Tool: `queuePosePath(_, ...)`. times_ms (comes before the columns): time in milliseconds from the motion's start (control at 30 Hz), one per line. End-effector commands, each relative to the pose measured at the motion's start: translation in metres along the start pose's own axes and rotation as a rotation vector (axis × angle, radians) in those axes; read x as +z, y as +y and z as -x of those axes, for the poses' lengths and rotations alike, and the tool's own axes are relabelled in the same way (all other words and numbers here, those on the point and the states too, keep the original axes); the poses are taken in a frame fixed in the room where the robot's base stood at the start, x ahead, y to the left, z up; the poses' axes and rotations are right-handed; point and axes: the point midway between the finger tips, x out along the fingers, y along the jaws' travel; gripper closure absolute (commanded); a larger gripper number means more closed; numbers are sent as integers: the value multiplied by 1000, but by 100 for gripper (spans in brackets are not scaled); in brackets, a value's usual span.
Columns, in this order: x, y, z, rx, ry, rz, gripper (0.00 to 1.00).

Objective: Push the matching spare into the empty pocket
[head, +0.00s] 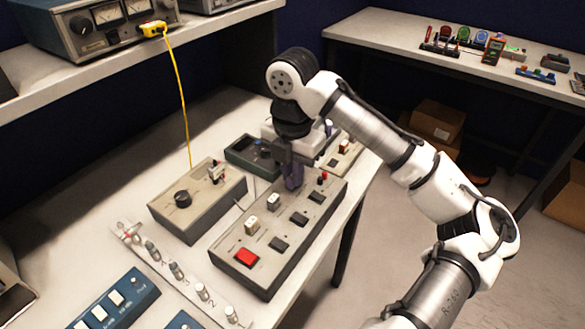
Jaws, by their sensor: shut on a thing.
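A long beige panel (262,262) lies on the bench with a big red button at its near end. Two pale plug-in modules, a near one (251,223) and a farther one (273,200), stand in a row on it. Several dark rectangles, such as a near one (279,244), run along its right side. My gripper (293,184) points down over the far part of the panel, in line with the pale modules. It is shut on the spare, which the fingers hide almost wholly. I cannot tell the spare's markings, whether it touches the panel, or the state of the pocket beneath.
A beige box (196,205) with a black knob stands left of the panel; a dark green box (250,156) is behind. Another beige unit (345,150) sits behind my gripper. A row of small knobs (175,270) and a blue switch box (118,303) lie front left. A yellow cable (178,85) hangs left.

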Motion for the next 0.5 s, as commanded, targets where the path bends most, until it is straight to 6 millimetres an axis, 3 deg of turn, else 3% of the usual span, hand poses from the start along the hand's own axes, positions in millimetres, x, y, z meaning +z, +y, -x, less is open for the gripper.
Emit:
queuePosePath(67,0,0,-3,-2,2,1,100)
queuePosePath(100,0,0,-2,-2,1,1,83)
queuePosePath(267,0,0,-2,-1,1,0,63)
queuePosePath(500,0,0,-2,-1,0,0,63)
